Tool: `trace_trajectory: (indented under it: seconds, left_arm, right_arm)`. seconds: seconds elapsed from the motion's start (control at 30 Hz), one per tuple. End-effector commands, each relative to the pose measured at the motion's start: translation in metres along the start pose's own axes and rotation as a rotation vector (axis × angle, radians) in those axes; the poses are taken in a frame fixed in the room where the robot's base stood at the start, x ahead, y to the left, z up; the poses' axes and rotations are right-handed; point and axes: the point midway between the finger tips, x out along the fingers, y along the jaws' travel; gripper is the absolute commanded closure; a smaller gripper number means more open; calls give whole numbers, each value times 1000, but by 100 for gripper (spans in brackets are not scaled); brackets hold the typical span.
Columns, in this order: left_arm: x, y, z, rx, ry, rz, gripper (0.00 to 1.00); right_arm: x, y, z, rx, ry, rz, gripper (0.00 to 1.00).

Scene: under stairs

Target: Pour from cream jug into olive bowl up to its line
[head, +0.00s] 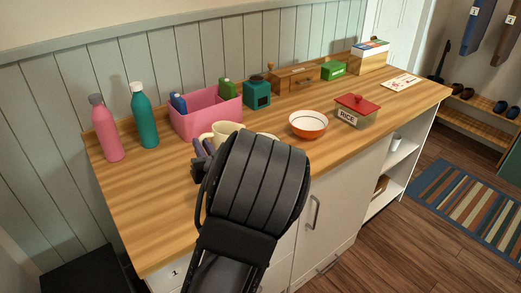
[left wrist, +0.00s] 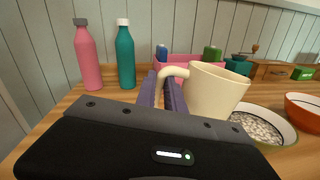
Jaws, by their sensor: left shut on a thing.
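The cream jug (head: 226,130) is held above the counter, with its handle to the left; it also shows in the left wrist view (left wrist: 217,95), leaning slightly right. My left gripper (head: 203,148) is shut on the jug's handle, its purple fingers (left wrist: 163,92) on either side. The olive bowl (left wrist: 291,138) stands right of and below the jug in the left wrist view, with pale, speckled contents inside. In the head view my arm hides nearly all of it. I see no stream from the jug. Its contents and the bowl's line cannot be made out. My right gripper is out of view.
An orange-and-white bowl (head: 308,125) and a red-lidded rice box (head: 355,110) stand to the right. A pink bin (head: 207,118) is behind the jug. Pink (head: 105,130) and teal (head: 144,116) bottles stand at the left. The counter's front left is clear.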

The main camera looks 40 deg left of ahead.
Motion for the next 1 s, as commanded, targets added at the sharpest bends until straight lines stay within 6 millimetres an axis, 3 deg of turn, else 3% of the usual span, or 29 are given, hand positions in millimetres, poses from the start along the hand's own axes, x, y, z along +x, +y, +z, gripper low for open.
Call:
trace_trajectory:
  seconds: [0.17, 0.37, 0.73, 1.0]
  left_arm:
    - [-3, 10, -20, -208, -25, 6, 100]
    - [-3, 10, -10, -205, -28, 3, 100]
    - [-2, 17, 24, -203, -27, 3, 100]
    - [-2, 17, 25, -202, -27, 3, 100]
  right_arm:
    - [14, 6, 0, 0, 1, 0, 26]
    - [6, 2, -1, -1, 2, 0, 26]
    - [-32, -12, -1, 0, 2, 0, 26]
    - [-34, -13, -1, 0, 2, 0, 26]
